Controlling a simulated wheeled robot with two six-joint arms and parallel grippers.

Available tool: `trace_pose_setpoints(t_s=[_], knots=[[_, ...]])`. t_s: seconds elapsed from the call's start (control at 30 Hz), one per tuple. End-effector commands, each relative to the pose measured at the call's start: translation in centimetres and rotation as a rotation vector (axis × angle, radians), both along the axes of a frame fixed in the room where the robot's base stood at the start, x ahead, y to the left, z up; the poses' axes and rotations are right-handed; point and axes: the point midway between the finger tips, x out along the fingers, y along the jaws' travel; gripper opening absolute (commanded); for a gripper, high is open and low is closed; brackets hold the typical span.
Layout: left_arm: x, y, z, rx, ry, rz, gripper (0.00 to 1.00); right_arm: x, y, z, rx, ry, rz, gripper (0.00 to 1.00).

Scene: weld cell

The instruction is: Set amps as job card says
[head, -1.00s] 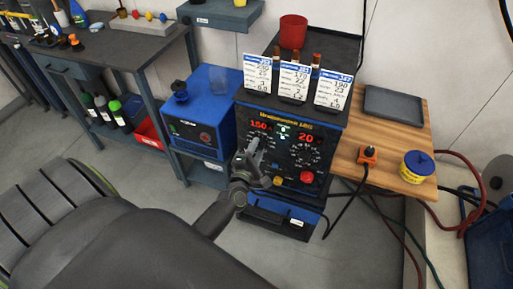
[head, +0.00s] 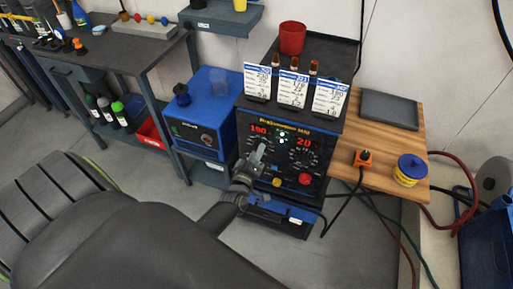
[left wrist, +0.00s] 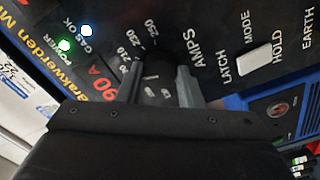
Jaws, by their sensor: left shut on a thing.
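The welder (head: 290,150) is a dark and blue box with two red readouts. The left amps readout (head: 258,130) shows 190; the right one shows 20. In the left wrist view the end of the amps readout (left wrist: 105,85) shows as "90 A". My left gripper (left wrist: 158,88) is shut on the black amps knob (left wrist: 157,66), one finger on each side; it also shows in the head view, where it hides the knob. Three job cards (head: 293,88) stand upright on top of the welder; their small print is too blurred to read surely. My right gripper is not in view.
A red emergency-type button (head: 305,179) and a yellow button (head: 277,182) sit low on the welder's front. A blue unit (head: 203,120) stands to the left. A wooden side table (head: 385,140) at the right holds a grey tray, an orange plug and a yellow tub.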

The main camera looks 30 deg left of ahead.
Motion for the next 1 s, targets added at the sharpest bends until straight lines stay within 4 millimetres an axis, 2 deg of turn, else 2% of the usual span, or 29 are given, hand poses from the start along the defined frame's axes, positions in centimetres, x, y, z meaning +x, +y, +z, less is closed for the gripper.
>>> trace_pose_setpoints(t_s=[0.5,1.0], knots=[[-0.1,0.0,0.1,0.477,0.119,-0.001,0.1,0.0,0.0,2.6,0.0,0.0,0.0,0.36],[-0.1,0.0,-0.1,0.865,0.212,-0.002,0.1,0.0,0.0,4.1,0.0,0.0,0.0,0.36]])
